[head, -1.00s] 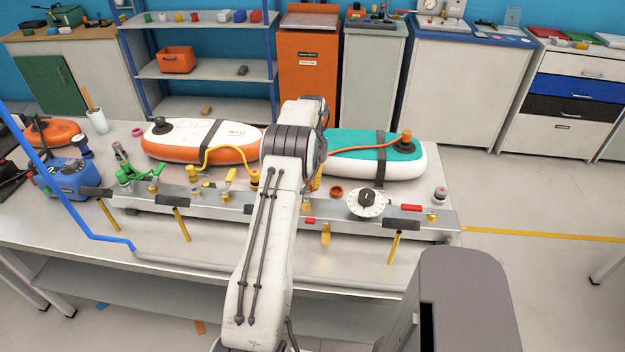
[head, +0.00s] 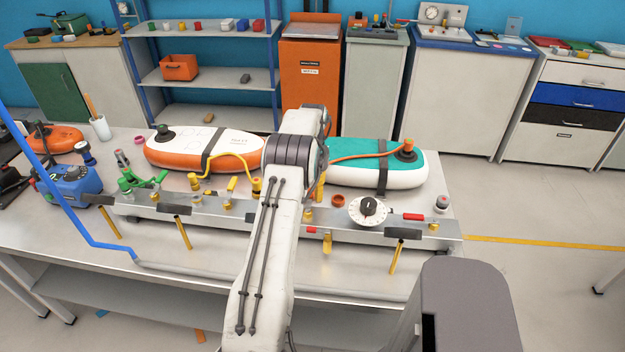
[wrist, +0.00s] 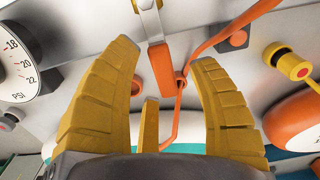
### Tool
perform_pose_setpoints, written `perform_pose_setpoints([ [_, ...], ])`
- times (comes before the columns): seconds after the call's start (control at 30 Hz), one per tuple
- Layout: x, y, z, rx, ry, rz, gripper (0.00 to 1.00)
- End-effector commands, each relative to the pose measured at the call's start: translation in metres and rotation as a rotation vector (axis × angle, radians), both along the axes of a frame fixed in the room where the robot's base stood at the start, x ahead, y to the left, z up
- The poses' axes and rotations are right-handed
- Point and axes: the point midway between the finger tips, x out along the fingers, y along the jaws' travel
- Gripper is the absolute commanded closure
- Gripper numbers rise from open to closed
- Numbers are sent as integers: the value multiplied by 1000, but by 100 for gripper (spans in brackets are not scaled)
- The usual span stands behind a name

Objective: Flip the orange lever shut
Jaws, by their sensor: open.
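In the wrist view the orange lever (wrist: 161,70) hangs from a metal bracket (wrist: 152,26) and lies between my yellow fingertips. My gripper (wrist: 166,62) is open, with one finger on each side of the lever and visible gaps between. I cannot tell whether a finger touches it. An orange hose (wrist: 202,47) passes just beside the lever and loops down between the fingers. In the head view my own arm hides the lever and most of my gripper.
The metal rail (head: 140,205) carries several yellow valves and a white dial (head: 367,211), right of my arm. A teal-and-white board (head: 350,175) and an orange-and-white board (head: 190,152) lie behind it. The front of the bench is clear.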

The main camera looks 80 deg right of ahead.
Motion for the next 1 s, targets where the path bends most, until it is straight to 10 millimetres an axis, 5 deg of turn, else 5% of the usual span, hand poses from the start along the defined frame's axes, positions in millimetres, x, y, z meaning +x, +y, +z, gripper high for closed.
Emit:
perform_pose_setpoints([
  [0.57,0,-1,90,-4,0,1,46],
  [1.0,0,0,116,0,0,1,46],
])
